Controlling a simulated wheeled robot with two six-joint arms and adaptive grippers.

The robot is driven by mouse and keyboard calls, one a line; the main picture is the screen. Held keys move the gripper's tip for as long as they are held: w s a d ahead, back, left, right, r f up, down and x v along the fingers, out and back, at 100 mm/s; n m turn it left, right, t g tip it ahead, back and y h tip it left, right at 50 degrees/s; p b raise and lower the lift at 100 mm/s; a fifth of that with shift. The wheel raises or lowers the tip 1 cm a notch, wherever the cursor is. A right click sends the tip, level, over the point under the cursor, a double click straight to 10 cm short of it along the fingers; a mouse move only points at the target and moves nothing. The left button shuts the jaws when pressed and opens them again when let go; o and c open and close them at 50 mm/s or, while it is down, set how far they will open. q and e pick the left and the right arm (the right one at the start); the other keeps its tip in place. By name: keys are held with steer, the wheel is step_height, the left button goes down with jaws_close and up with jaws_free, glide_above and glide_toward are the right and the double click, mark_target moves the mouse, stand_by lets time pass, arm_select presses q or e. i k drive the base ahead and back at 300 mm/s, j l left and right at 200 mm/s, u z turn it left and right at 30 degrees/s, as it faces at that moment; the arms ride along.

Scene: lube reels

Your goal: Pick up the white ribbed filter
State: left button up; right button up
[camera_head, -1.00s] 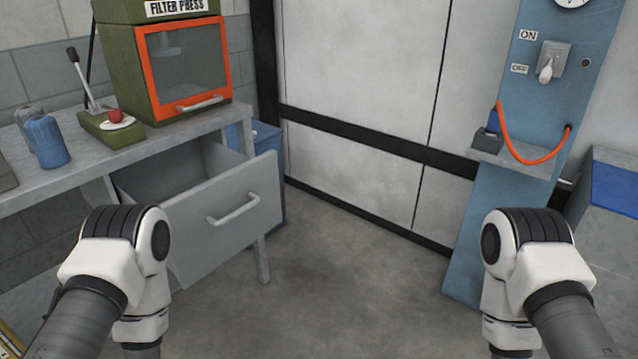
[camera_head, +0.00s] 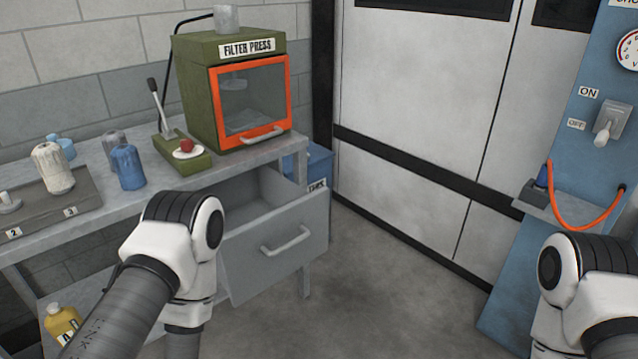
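A white ribbed filter (camera_head: 52,168) stands upright on a grey numbered tray (camera_head: 80,196) at the left of the workbench. It is behind and to the left of my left arm. My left arm is in front of the bench's open drawer, but its gripper is out of frame below. My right arm is at the right edge, and its gripper is also out of frame. No fingers show in this view.
A blue canister (camera_head: 128,167) and a grey canister (camera_head: 112,148) stand right of the tray. A green filter press (camera_head: 200,90) and a lever box (camera_head: 182,158) are farther right. The drawer (camera_head: 275,245) juts out. A switch panel (camera_head: 570,150) is at right.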

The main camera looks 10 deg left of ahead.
mark_target(61, 179)
steer(key=u, duration=1.65)
steer(key=i+z, duration=0.3)
steer(key=i, duration=0.15)
steer(key=i+j+z, duration=0.2)
steer(key=i+z, duration=0.15)
steer(key=i, duration=0.1)
